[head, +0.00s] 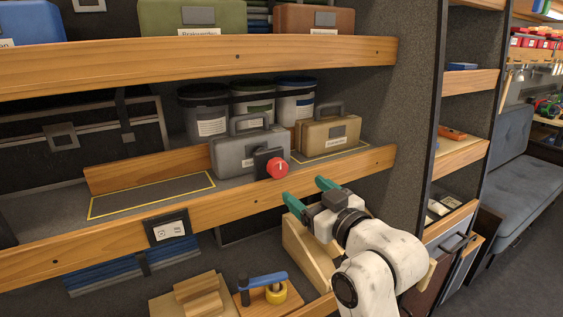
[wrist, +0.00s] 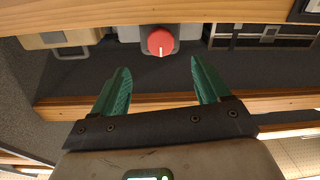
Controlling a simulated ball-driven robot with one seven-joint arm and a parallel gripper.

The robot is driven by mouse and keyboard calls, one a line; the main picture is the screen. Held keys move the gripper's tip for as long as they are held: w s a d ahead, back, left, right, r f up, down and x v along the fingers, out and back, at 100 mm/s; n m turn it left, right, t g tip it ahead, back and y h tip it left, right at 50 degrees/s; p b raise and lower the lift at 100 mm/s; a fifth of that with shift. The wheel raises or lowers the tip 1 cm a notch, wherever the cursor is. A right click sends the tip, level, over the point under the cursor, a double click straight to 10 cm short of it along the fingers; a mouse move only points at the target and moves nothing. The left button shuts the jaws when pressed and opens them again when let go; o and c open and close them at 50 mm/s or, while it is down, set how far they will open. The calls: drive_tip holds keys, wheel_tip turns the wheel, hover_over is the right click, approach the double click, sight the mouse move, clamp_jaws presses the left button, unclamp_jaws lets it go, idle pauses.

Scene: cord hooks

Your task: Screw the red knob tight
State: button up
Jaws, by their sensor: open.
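The red knob (head: 277,168) is round with a white mark and sits on a dark mount at the front of the middle shelf, before a grey case (head: 235,152). In the wrist view the knob (wrist: 161,42) is ahead of the fingers, near the top centre, its white mark pointing down in that picture. My gripper (head: 304,192) has green fingers and is open and empty, below and to the right of the knob in the head view. In the wrist view the open fingers (wrist: 162,84) are spread on either side of the knob's line, apart from it.
The wooden shelf lip (head: 120,238) runs along the front below the knob. A tan case (head: 327,132) stands right of the grey case. A yellow-outlined area (head: 150,196) on the shelf at left is empty. A wooden upper shelf (head: 200,57) hangs above.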

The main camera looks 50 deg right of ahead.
sight(280, 172)
drive_tip(key=p+x, duration=0.2)
drive_tip(key=x, duration=0.8)
drive_tip(key=shift+w+f+p, duration=0.1)
drive_tip(key=shift+w+p, duration=0.2)
drive_tip(key=shift+w, duration=0.05)
drive_tip(key=c, duration=1)
drive_tip(key=m, duration=0.4)
drive_tip(key=shift+m+p, duration=0.3)
drive_tip(key=shift+m, duration=0.1)
drive_tip(key=shift+c, duration=0.2)
drive_tip(key=o, duration=1)
drive_tip(key=shift+o, duration=0.2)
